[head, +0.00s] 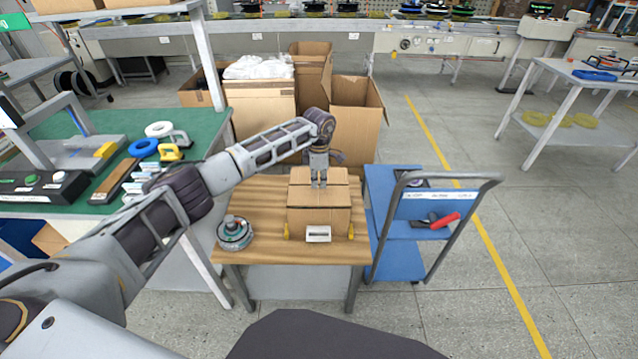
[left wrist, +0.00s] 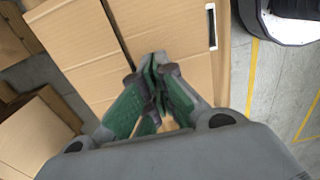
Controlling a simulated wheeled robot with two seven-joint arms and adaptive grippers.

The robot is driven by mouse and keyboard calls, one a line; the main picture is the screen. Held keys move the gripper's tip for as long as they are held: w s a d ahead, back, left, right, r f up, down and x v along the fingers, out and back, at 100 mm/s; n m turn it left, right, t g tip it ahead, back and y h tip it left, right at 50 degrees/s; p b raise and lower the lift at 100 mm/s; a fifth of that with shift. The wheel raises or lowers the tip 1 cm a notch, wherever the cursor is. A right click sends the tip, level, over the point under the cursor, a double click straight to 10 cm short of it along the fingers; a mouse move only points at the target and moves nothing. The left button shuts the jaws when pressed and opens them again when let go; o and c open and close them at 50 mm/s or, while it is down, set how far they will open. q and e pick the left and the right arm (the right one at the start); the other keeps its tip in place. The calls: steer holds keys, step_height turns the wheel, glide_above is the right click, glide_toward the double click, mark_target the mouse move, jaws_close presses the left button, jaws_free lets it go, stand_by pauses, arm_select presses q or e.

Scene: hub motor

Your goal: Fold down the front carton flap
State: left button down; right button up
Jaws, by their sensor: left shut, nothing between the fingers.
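The brown carton (head: 302,222) stands on a small wooden table. Its top looks covered by flaps, with a seam across it, and the front flap (head: 333,197) appears to lie nearly flat. I cannot tell whether it is fully level. My left gripper (head: 319,186) points down at the middle of the carton top, its fingertips at or just above the flaps near the seam. In the left wrist view its green-padded fingers (left wrist: 156,62) are together and empty over the cardboard (left wrist: 175,30), beside a dark gap. My right gripper is not in view.
A round hub motor (head: 234,233) sits left of the carton on the wooden tabletop (head: 262,195). A white label (head: 318,234) is at the carton's front. A blue cart (head: 395,245) stands close on the right, a green workbench (head: 205,128) on the left, and open cartons (head: 355,115) behind.

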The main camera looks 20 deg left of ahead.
arm_select(q)
step_height(320, 180, up, 6)
steer(key=p, duration=0.3)
steer(key=shift+r, duration=0.25)
stand_by(0.4)
steer(key=shift+p, duration=0.3)
step_height(320, 180, up, 9)
steer(key=p, duration=0.9)
steer(key=shift+r+p, duration=0.5)
steer(key=shift+r, duration=0.05)
steer(key=shift+f, duration=0.1)
